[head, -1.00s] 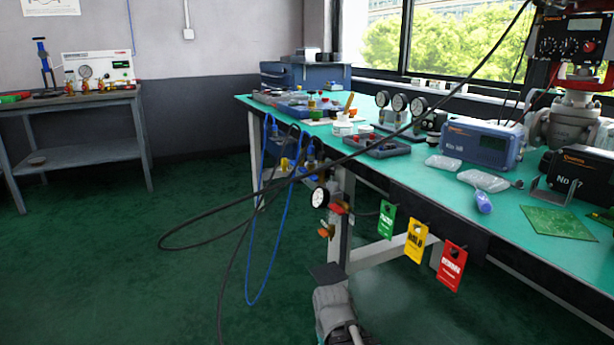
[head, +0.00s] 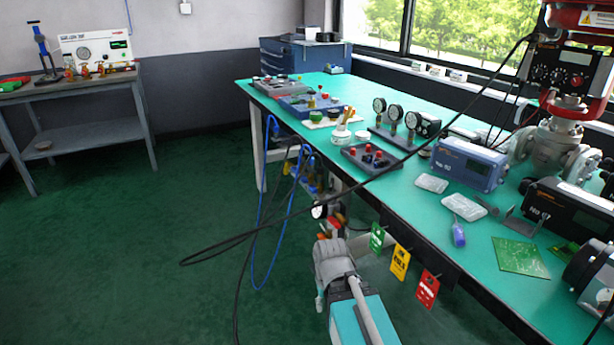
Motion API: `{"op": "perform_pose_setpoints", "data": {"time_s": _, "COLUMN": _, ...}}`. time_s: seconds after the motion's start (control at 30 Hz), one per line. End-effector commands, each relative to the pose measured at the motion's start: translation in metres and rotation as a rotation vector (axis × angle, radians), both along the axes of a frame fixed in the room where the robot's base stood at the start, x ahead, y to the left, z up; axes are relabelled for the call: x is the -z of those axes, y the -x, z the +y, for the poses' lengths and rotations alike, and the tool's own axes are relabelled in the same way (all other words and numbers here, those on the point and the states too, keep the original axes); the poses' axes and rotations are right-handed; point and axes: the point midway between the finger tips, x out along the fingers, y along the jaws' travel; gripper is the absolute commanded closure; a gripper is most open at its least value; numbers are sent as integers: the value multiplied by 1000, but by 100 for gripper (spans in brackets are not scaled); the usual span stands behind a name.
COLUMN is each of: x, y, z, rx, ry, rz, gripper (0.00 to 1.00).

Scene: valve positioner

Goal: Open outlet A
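Air fittings (head: 308,178) with blue hoses hang under the near left edge of the green bench. A round gauge (head: 319,211) and red-orange handles (head: 334,226) sit just below them, small and partly covered by my arm. Another set of brass and red valves (head: 100,70) stands in front of a gauge box on the left-hand table. No label reading outlet A is legible, so I cannot tell which valve it is or how its handle is turned. My grey and teal arm rises from the bottom toward the fittings under the bench. My gripper is not visible beyond it.
The green bench (head: 290,97) carries gauges, trays and instruments. Green, yellow (head: 400,262) and red tags hang from its front edge, close right of my arm. A black cable (head: 215,248) loops across the view. The floor at left is open.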

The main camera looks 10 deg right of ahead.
Motion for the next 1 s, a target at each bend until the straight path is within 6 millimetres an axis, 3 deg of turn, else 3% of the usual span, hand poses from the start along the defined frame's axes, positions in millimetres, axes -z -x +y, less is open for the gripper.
{"op": "perform_pose_setpoints", "data": {"time_s": 0.03, "x": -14, "y": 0, "z": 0, "rx": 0, "ry": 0, "rz": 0, "gripper": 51}}
{"op": "perform_pose_setpoints", "data": {"time_s": 0.23, "x": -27, "y": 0, "z": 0, "rx": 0, "ry": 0, "rz": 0, "gripper": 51}}
{"op": "perform_pose_setpoints", "data": {"time_s": 1.0, "x": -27, "y": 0, "z": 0, "rx": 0, "ry": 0, "rz": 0, "gripper": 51}}
